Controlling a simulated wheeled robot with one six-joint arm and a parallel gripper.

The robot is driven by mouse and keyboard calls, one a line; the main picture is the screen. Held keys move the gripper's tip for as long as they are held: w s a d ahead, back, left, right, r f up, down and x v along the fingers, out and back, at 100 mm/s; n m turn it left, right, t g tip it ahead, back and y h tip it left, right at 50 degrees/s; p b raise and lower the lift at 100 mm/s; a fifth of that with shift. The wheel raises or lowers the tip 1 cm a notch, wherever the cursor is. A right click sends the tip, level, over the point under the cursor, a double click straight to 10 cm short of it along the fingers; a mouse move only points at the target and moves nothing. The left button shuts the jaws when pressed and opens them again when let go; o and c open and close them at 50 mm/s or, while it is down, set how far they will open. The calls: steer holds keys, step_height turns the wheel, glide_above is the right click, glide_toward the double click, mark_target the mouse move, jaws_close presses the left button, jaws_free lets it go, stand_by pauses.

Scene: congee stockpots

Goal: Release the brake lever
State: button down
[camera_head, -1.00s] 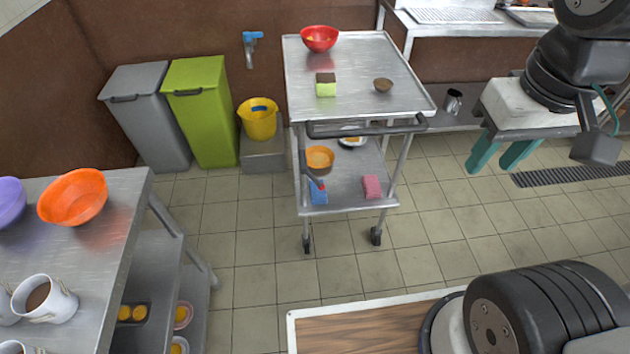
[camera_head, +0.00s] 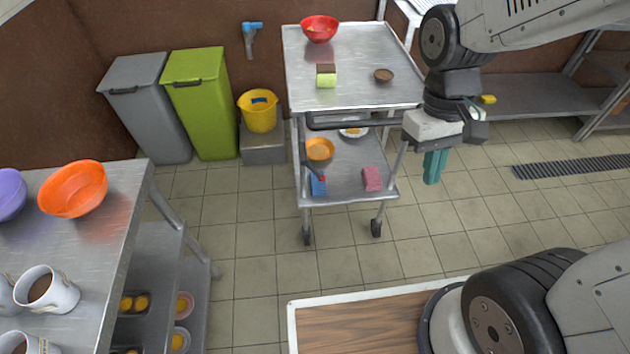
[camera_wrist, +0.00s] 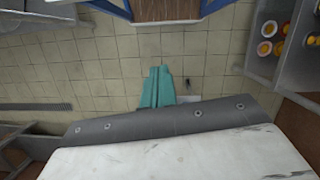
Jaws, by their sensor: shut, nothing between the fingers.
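The steel cart (camera_head: 345,95) stands upright in the middle of the head view. A small lever with a red tip (camera_head: 321,178) sticks out at its left front post, beside a blue sponge on the lower shelf; this looks like the brake lever, but its exact position is too small to tell. My gripper (camera_head: 433,167), with teal fingers, is shut and empty, pointing down to the right of the cart's right front post, apart from the lever. In the wrist view my gripper's fingers (camera_wrist: 157,88) lie together over the tiled floor. The lever is not visible there.
The cart's dark push handle (camera_head: 350,124) runs along its front. A red bowl (camera_head: 320,28), a sponge and a small brown bowl (camera_head: 383,75) sit on top. A steel table (camera_head: 110,240) with bowls and mugs stands left. Floor before the cart is clear.

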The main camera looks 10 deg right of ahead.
mark_target(314, 170)
steer(key=w+a+f+n+t+y, duration=0.15)
steer(key=w+a+f+n, duration=0.35)
steer(key=f, duration=0.9)
steer(key=w+a+f+n+t, duration=0.25)
steer(key=f+n, duration=0.35)
steer(key=f, duration=0.9)
steer(key=w+a+f+n+t+y, duration=0.1)
steer(key=w+a+f+n+t, duration=0.4)
steer(key=f, duration=0.9)
steer(key=w+a+r+n+t+y, duration=0.2)
steer(key=w+r+n+t+y, duration=0.2)
steer(key=r+n+t, duration=0.3)
steer(key=w+n, duration=0.1)
steer(key=n, duration=0.2)
steer(key=shift+a+r+n+y, duration=0.35)
steer(key=shift+a+r+n, duration=0.05)
steer(key=shift+w, duration=0.1)
steer(key=w+a, duration=0.1)
steer(key=w, duration=0.8)
steer(key=shift+w+f, duration=0.2)
steer(key=shift+f, duration=0.1)
